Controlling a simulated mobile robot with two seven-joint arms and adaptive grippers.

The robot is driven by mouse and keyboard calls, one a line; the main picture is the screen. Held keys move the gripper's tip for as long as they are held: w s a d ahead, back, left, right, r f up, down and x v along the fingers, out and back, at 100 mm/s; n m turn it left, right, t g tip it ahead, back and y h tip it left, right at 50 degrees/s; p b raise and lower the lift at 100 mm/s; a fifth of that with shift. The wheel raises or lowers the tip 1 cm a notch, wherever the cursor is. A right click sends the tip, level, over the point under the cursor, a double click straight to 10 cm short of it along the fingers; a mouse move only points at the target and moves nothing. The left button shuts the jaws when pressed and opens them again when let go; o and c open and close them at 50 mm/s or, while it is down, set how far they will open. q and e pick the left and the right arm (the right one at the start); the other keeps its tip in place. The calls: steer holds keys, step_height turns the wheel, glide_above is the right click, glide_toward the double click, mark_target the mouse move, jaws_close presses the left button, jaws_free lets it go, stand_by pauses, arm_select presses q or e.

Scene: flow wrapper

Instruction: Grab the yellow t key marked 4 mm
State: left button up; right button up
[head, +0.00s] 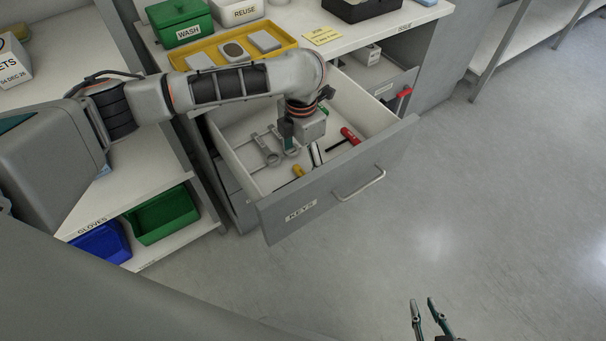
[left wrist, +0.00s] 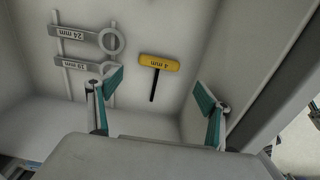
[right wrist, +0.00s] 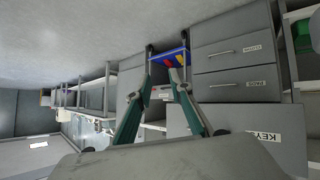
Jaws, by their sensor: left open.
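The yellow t key (left wrist: 160,63) has a yellow crossbar handle marked 4 mm and a dark shaft, and lies on the floor of the open drawer. In the head view, only its yellow handle (head: 298,170) shows, near the drawer front. My left gripper (left wrist: 158,88) is open above the drawer floor, its fingers to either side of the key's shaft in the picture, with nothing between them. It also shows in the head view (head: 303,142), pointing down into the drawer. My right gripper (head: 426,303) is open and empty over the floor, away from the drawer.
Grey wrenches (head: 266,150) sit on a rack at left; one (left wrist: 75,36) reads 24 mm. The drawer front (head: 340,190) and walls enclose my left gripper.

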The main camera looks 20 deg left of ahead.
mark_target(302, 174)
arm_select(q)
steer(key=f+b, duration=0.1)
steer(key=f, duration=0.2)
steer(key=f+b, duration=0.1)
steer(key=f, duration=0.2)
steer(key=shift+w+f, duration=0.2)
steer(key=shift+f, duration=0.05)
steer(key=shift+r, duration=0.2)
steer(key=c, duration=1.2)
